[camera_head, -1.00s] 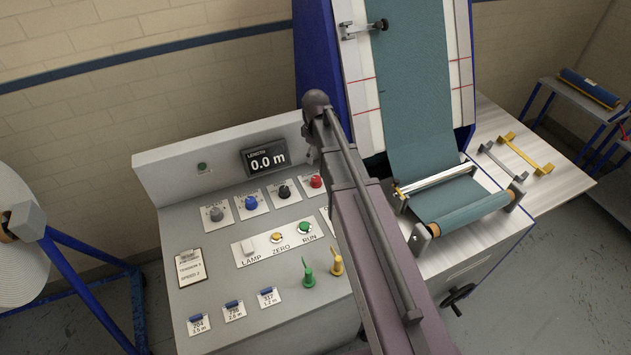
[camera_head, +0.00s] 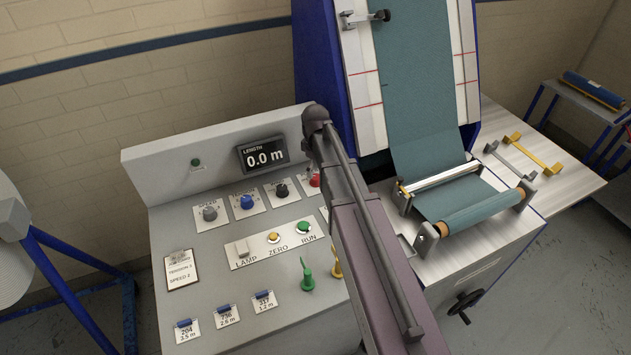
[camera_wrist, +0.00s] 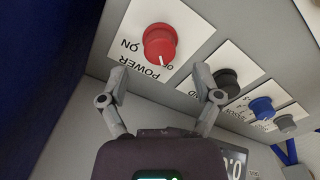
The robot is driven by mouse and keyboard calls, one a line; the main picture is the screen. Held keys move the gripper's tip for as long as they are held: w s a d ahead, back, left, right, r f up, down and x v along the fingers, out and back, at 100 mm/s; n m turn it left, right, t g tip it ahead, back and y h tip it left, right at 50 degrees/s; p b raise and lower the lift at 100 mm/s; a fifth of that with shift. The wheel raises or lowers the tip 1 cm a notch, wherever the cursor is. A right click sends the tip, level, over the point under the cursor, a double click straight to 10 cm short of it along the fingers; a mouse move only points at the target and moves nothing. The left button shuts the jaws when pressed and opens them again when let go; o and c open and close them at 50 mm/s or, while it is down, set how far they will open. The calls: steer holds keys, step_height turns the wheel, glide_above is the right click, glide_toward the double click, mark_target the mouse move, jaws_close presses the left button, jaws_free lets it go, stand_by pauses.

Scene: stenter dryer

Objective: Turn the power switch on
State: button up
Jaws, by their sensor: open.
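The power switch is a red round knob (camera_wrist: 160,42) on a white plate labelled POWER, with ON and OFF marks, upside down in the wrist view. Its white pointer line is at the OFF mark. In the head view the red knob (camera_head: 315,180) is partly hidden behind my arm. My gripper (camera_wrist: 160,79) is open and empty, its two fingers spread either side of the knob and short of it in the wrist view. No contact with the knob shows. The gripper is hidden in the head view.
Black (camera_head: 281,190), blue (camera_head: 247,202) and grey (camera_head: 210,213) knobs stand in a row beside the red one. The length display (camera_head: 262,155) reads 0.0 m. A lamp switch, yellow and green buttons and a green peg (camera_head: 307,278) are lower on the console.

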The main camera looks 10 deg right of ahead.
mark_target(316, 176)
steer(key=shift+f+b, duration=1.65)
steer(key=shift+f, duration=0.3)
jaws_close()
